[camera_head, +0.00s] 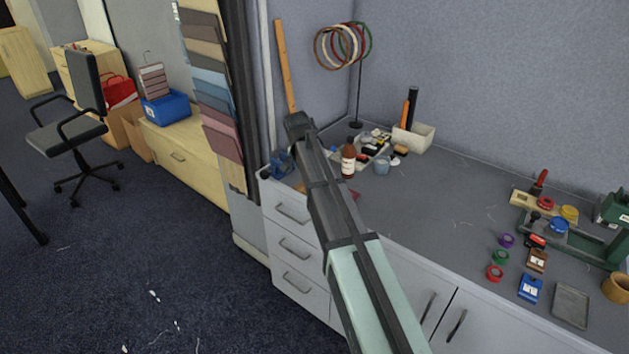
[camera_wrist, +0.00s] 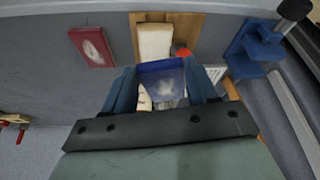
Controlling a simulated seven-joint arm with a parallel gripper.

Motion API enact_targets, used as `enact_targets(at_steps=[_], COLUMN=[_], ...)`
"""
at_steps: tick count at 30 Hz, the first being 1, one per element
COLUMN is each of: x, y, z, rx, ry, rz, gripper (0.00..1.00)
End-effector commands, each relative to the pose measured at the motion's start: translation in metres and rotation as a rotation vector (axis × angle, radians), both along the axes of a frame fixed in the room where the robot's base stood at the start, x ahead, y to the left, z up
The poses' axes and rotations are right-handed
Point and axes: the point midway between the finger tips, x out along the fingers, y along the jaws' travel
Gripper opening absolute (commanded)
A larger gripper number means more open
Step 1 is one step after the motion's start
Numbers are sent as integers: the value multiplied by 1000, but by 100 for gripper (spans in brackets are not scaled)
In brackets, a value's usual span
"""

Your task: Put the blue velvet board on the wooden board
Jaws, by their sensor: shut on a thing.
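My gripper (camera_wrist: 161,88) is shut on the blue velvet board (camera_wrist: 160,70), a small blue panel with a pale patch, held between its two blue fingers in the wrist view. The wooden board (camera_wrist: 187,27) lies on the counter just beyond it, with a cream block (camera_wrist: 155,42) on it. The held board and fingers hide the nearer part of this area. I cannot tell whether the held board touches anything below. In the head view my arm covers the gripper and most of this spot.
A red board with a pale patch (camera_wrist: 92,47) lies left of the wooden board. A red item (camera_wrist: 182,51) and a blue stand (camera_wrist: 255,46) are to the right.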

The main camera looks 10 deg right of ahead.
Motion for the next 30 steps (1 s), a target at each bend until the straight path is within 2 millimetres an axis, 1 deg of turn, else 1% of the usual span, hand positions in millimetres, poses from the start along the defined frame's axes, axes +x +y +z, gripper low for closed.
enact_targets(at_steps=[1, 3, 9, 23, 30], x=[4, 6, 6, 6, 6], y=[0, -2, -5, -5, -5], z=[1, 2, 3, 3, -4], rx=[-2, -4, -8, -8, -9], ry=[-2, -6, -13, -17, -17], rz=[-44, -105, -206, -225, -224], gripper=[22, 22, 22, 22, 22])
